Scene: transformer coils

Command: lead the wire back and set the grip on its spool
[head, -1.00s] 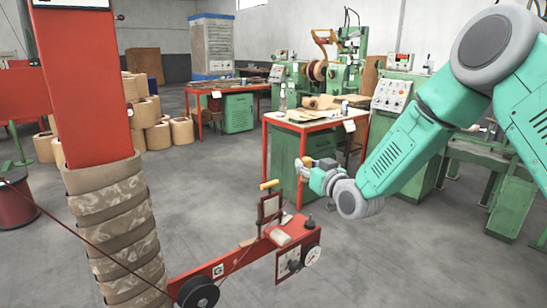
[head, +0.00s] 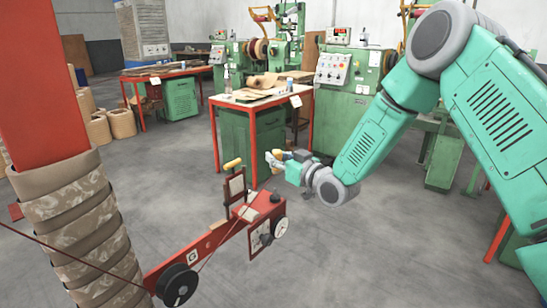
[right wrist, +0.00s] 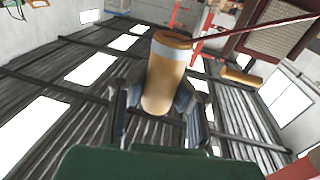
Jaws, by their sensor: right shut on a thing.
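My right gripper (head: 277,159) is shut on a wooden grip (right wrist: 166,78), which has a pale band near its top. In the right wrist view a thin dark red wire (right wrist: 250,28) runs from the grip's top to the upper right. In the head view a wire (head: 75,262) runs from the left edge toward the black spool (head: 178,285) at the arm's lower end. My left gripper is out of view.
A red post (head: 40,85) wrapped in rolled cloth bands (head: 75,225) stands at the left. A red-legged table (head: 262,105) with papers and a bottle stands behind my gripper. Green machines (head: 345,85) stand beyond. Bare grey floor lies right of the guide arm.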

